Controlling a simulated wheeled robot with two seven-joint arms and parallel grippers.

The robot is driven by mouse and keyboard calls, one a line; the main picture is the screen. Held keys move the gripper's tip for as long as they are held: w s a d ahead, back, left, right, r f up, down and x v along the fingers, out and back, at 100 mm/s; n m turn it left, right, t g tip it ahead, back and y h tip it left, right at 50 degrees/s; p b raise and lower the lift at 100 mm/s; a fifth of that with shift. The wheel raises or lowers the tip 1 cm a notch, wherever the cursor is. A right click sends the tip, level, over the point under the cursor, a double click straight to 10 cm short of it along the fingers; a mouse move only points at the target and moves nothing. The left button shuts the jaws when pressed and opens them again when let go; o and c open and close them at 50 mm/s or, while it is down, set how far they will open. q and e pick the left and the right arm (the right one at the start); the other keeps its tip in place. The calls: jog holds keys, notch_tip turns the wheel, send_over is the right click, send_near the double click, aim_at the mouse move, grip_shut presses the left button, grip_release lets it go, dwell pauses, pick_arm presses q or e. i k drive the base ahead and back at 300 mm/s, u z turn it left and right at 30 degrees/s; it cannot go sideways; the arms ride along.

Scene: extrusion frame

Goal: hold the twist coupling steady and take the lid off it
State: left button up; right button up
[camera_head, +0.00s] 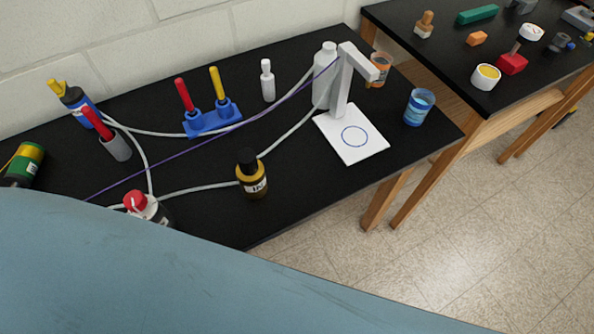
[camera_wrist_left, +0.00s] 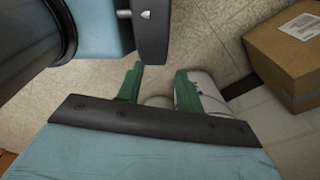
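I cannot pick out a twist coupling or its lid for certain in either view. In the left wrist view my left gripper (camera_wrist_left: 160,88) has its two green fingers apart with nothing between them, above the tiled floor. Pale rounded shapes partly show behind the fingers; I cannot tell what they are. Neither gripper shows in the head view, where a large blue part of my own body covers the bottom and hides the near edge of the table.
A black table (camera_head: 210,213) holds bottles, a blue rack (camera_head: 212,118), a white stand (camera_head: 358,147), a dark bottle (camera_head: 252,178) and cables. A second table (camera_head: 440,50) stands at right. A cardboard box (camera_wrist_left: 290,55) is on the floor in the left wrist view.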

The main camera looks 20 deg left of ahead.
aim_at(254, 187)
jog(key=z, duration=0.2)
jog(key=k, duration=1.75)
jog(key=u, duration=0.55)
